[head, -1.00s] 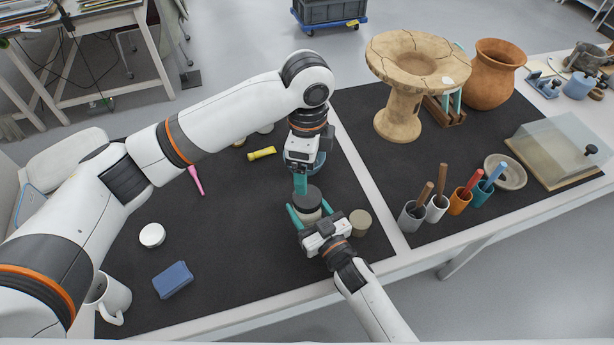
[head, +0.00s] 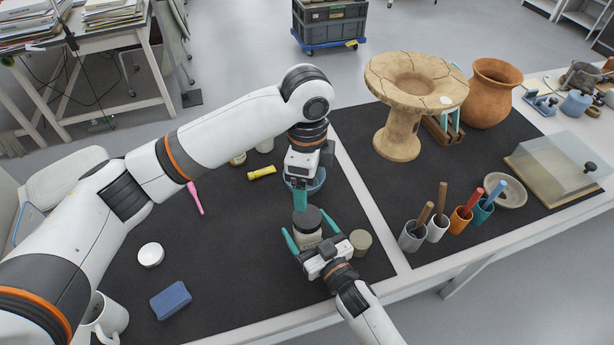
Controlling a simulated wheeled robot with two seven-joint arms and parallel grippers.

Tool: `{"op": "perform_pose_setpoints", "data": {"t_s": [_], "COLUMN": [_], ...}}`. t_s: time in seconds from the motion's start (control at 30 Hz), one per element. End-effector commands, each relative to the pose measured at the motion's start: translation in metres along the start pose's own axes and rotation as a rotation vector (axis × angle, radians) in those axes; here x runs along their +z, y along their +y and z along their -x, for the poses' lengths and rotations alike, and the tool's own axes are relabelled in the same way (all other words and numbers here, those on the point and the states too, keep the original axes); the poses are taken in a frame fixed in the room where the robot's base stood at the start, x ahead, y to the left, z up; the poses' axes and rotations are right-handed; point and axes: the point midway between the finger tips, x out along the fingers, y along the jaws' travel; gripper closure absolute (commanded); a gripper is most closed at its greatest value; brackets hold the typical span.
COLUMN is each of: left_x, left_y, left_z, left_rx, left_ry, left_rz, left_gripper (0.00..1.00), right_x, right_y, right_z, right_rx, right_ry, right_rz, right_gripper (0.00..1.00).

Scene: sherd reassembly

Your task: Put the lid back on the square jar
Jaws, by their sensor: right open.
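The square jar (head: 308,241) is pale beige and stands on the dark mat near its front edge. A dark round lid (head: 307,221) shows directly over its top. I cannot tell whether it is fully seated. My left gripper (head: 300,207) points down at the lid from above. Its teal fingers overlap in the view, so its opening and any hold on the lid are unclear. My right gripper (head: 312,228) is open, with one teal finger on each side of the jar. Part of the jar is hidden behind the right gripper.
A small round beige container (head: 361,242) stands close right of my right gripper. A yellow tube (head: 262,172), white round dish (head: 151,255) and blue sponge (head: 171,300) lie leftward. The mat's left middle is mostly clear.

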Motion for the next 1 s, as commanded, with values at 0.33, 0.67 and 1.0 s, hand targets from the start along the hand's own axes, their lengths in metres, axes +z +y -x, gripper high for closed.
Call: {"op": "perform_pose_setpoints", "data": {"t_s": [0.33,0.67,1.0], "left_x": [0.0,0.0,0.0], "left_y": [0.0,0.0,0.0], "left_z": [-0.009,-0.014,-0.014], "left_rx": [0.0,0.0,0.0], "left_ry": [0.0,0.0,0.0], "left_rz": [0.0,0.0,0.0], "left_gripper": [0.16,0.16,0.16], "right_x": [-0.002,-0.001,0.0], "right_y": [0.0,0.0,0.0], "right_z": [0.069,0.112,0.115], "right_rx": [0.001,0.0,0.0], "right_ry": [0.003,0.001,0.001], "right_rz": [0.001,0.0,0.0], "right_gripper": [0.16,0.16,0.16]}}
